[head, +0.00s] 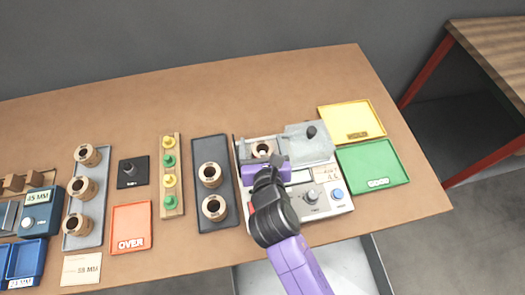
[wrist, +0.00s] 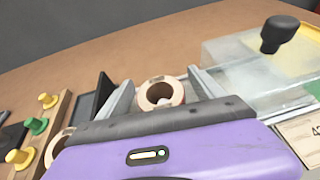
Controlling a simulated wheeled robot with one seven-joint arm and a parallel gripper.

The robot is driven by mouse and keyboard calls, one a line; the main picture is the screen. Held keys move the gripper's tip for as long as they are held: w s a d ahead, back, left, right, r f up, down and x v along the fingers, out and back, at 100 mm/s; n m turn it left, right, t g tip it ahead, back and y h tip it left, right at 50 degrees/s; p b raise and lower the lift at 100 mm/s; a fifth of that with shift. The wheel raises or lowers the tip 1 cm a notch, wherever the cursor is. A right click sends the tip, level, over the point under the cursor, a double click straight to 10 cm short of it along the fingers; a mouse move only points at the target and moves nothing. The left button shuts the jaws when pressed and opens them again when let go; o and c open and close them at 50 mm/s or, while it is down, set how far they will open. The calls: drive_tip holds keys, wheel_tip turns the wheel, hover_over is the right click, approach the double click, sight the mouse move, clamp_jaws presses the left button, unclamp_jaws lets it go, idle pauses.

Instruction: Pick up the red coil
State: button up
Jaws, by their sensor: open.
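In the wrist view this coil (wrist: 160,93) stands between the two grey fingers of my open gripper (wrist: 160,82), with a gap visible on each side. The lower part of the coil is hidden behind my purple gripper body. In the head view my gripper (head: 264,167) is over the front of the coil, and its fingers are hard to make out.
Two similar coils stand in a black tray (head: 212,148) left of the tester, and several in a grey tray (head: 98,190) farther left. A clear cover with a black knob (head: 311,131) is close on the right. Yellow (head: 350,120) and green (head: 372,166) trays lie beyond.

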drive_tip(key=shift+w+f, duration=0.15)
drive_tip(key=shift+w, duration=0.2)
drive_tip(key=shift+c, duration=0.3)
drive_tip(key=c, duration=1.4)
drive_tip(key=shift+c, duration=1)
drive_tip(key=shift+r, duration=0.2)
